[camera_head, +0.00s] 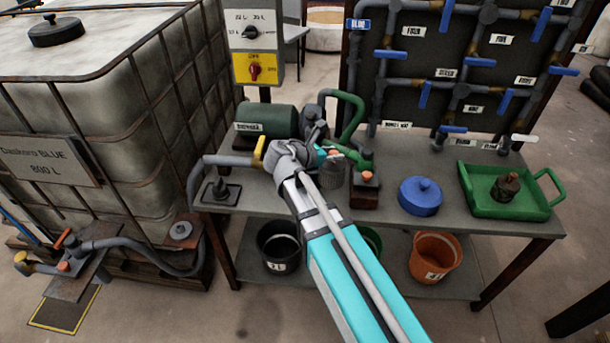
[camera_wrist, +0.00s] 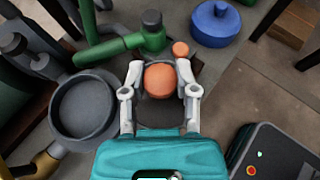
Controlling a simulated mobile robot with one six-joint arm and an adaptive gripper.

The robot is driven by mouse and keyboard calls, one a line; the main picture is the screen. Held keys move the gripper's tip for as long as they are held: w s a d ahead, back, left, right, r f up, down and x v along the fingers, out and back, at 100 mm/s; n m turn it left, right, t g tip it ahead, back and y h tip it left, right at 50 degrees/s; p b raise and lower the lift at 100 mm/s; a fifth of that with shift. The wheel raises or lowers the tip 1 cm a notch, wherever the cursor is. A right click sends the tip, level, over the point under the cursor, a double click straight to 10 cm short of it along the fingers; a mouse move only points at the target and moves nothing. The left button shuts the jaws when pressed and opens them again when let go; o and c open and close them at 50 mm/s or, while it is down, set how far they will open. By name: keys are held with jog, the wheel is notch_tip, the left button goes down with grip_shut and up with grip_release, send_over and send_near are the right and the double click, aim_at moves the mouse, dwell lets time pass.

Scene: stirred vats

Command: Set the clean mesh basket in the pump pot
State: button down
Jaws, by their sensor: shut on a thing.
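The clean mesh basket (camera_head: 334,176) is a small grey mesh cylinder with an orange knob (camera_wrist: 160,80) on top. My gripper (camera_wrist: 160,90) is shut on that knob, with a pale finger on each side. The basket hangs upright below the fingers, near the dark block on the bench; I cannot tell its height above the bench. The pump pot (camera_wrist: 82,105) is a round, dark grey, open pot, to the left of my gripper in the wrist view. It looks empty. In the head view my arm largely hides the pot. The blue lid (camera_head: 420,196) lies on the bench to the right.
A dark block with an orange knob (camera_head: 368,178) stands just right of the basket. A green pipe (camera_head: 351,120) rises behind. A green tray (camera_head: 477,200) at right holds a brown, dirty-looking piece (camera_head: 506,187). Buckets stand on the lower shelf. A large tank (camera_head: 130,120) stands left.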

jog(key=w+a+r+m+g+p, duration=0.1)
jog(key=w+a+r+p, duration=0.7)
jog(key=w, duration=0.3)
jog(key=shift+w+a+r+h+p, duration=0.15)
jog(key=shift+w+r+h+p, duration=0.15)
jog(key=shift+r+p, duration=0.05)
jog(key=shift+f, duration=0.1)
notch_tip(320, 180, down, 13)
jog(key=b, duration=1.3)
jog(key=shift+f+b, duration=0.2)
jog(key=shift+b, duration=0.1)
notch_tip(320, 180, down, 4)
jog(key=b, duration=0.4)
jog(key=shift+f, duration=0.25)
jog(key=shift+f+b, duration=0.35)
jog(key=shift+b, duration=0.25)
